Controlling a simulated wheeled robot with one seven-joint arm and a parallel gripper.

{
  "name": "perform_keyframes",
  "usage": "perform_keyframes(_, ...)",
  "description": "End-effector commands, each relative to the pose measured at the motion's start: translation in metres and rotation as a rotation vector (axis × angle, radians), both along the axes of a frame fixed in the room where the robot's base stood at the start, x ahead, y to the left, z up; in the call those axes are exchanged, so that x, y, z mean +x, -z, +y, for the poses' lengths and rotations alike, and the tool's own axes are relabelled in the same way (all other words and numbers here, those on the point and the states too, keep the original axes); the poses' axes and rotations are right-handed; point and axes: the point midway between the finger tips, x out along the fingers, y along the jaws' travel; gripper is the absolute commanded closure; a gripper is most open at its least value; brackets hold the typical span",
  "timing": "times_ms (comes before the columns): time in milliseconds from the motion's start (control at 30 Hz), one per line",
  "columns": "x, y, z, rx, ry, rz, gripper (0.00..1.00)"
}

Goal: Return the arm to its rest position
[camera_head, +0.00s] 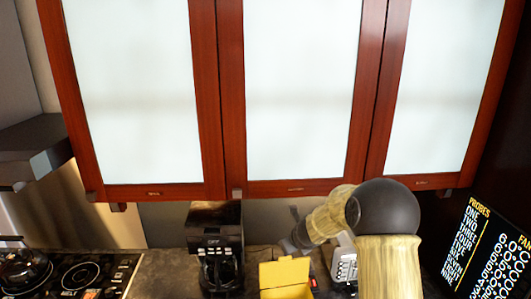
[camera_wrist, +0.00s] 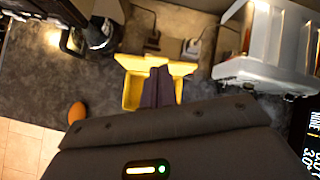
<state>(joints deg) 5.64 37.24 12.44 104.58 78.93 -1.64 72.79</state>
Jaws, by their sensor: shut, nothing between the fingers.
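My arm (camera_head: 390,262) rises at the lower right of the head view, with a dark round joint, and its forearm reaches forward over the counter. In the wrist view my gripper (camera_wrist: 160,76) has its dark fingers together, with nothing between them. The fingertips appear in front of an open yellow box (camera_wrist: 133,92), which also stands on the counter in the head view (camera_head: 286,274). I cannot tell how far above the box the fingers are.
Cabinets with frosted doors (camera_head: 300,90) hang above the counter. A black coffee maker (camera_head: 214,245) stands left of the box, and a stove (camera_head: 82,275) lies farther left. A white appliance (camera_wrist: 265,50) stands right of the box. An orange object (camera_wrist: 76,112) lies near the counter edge.

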Motion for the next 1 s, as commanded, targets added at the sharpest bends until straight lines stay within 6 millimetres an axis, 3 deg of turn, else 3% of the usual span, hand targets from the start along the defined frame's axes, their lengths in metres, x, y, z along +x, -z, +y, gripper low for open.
perform_keyframes(367, -0.129, 0.031, -0.001, -0.658, -1.022, -0.04, 1.0)
perform_keyframes(733, -0.284, 0.081, -0.037, -1.119, -2.057, -0.02, 1.0)
perform_keyframes(867, -0.318, 0.091, -0.049, -1.184, -2.297, -0.016, 1.0)
perform_keyframes(1000, -0.328, 0.092, -0.053, -1.201, -2.38, -0.016, 1.0)
